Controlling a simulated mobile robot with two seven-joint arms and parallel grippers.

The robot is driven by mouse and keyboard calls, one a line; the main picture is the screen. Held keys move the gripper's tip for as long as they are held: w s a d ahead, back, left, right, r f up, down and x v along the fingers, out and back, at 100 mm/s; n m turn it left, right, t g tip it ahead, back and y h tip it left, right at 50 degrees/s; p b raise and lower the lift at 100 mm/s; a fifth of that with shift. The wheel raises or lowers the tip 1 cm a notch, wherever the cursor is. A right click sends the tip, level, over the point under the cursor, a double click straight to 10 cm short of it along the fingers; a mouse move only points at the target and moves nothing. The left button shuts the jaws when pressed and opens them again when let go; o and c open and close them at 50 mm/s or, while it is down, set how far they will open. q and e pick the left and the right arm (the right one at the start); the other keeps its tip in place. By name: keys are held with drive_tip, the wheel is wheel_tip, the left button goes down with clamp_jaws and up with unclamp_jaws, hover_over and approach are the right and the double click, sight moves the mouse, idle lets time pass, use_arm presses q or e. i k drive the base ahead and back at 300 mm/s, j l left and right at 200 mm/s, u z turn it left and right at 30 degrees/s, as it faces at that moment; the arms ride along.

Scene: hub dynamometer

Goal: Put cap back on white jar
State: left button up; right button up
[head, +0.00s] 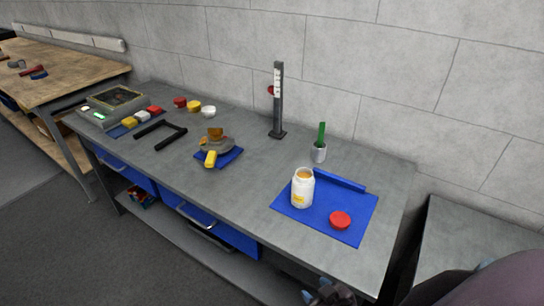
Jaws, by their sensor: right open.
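The white jar (301,194) stands upright on a blue mat (352,230) at the right part of the grey table. My right gripper (328,294) shows only partly at the bottom edge, low in front of the table's front edge, open and apart from jar and cap. My left gripper is not in view.
A blue bar (340,180) lies along the mat's back edge. Behind it stands a small cup with a green item (320,143). A dark upright post (278,100), a device on a blue pad (214,146) and several coloured pieces stand farther left. The table between is clear.

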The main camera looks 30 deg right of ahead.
sight(304, 182)
drive_tip(key=z, duration=1.2)
drive_tip(key=j, duration=0.05)
